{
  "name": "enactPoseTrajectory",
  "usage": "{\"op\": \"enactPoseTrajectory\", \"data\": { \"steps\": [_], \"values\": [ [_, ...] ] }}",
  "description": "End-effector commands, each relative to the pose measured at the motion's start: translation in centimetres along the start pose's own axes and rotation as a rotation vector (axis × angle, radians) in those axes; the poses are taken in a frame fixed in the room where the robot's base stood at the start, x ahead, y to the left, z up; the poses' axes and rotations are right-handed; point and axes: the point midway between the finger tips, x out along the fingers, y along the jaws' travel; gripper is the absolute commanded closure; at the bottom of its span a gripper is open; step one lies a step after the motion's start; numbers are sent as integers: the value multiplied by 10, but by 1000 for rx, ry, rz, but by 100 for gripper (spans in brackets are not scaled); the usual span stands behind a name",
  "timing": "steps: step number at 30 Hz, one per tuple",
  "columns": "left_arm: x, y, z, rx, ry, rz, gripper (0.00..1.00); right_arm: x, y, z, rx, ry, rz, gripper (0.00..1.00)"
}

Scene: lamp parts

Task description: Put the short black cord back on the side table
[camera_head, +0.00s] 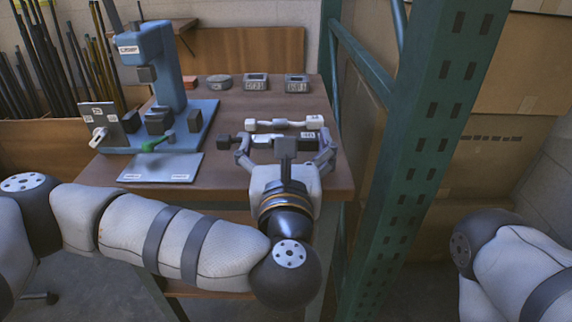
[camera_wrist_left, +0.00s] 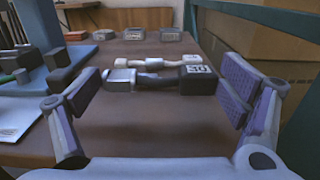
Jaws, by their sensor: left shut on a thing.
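The short black cord (camera_head: 305,139) has a light grey block at its left end, a dark middle and a black labelled block at its right end. It lies crosswise at the side table's (camera_head: 235,180) right side. In the left wrist view the cord (camera_wrist_left: 198,82) sits between the fingers of my left gripper (camera_wrist_left: 160,93). That gripper (camera_head: 285,147) is shut on it, its fingers spread wide at the cord's two ends. Exact contact is hard to see. My right gripper is not in view; only part of that arm shows at the right edge.
A white cord (camera_head: 285,124) lies just behind. Several small boxes (camera_head: 256,82) line the table's back. A blue press (camera_head: 155,65) and a white sheet (camera_head: 160,168) are at left. A green rack post (camera_head: 425,120) stands close at right.

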Motion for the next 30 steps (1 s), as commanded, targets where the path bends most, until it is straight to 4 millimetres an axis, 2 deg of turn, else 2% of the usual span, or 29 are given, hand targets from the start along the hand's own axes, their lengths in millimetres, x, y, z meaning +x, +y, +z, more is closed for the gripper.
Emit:
{"op": "enactPoseTrajectory", "data": {
  "steps": [4, 8, 19, 20, 21, 30],
  "values": [
    [11, 0, -16, 3, 2, 1, 37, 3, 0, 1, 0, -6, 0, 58],
    [10, -1, -41, 2, 2, -2, 37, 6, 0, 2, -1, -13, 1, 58],
    [9, -1, -46, 1, 0, -2, 37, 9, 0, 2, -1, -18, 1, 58],
    [9, -1, -45, 1, 0, -2, 3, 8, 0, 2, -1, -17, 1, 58],
    [9, -1, -45, 1, -1, -2, 0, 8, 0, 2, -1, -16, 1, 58],
    [9, -1, -45, 1, -1, -2, 0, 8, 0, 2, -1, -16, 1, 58]
  ]
}}
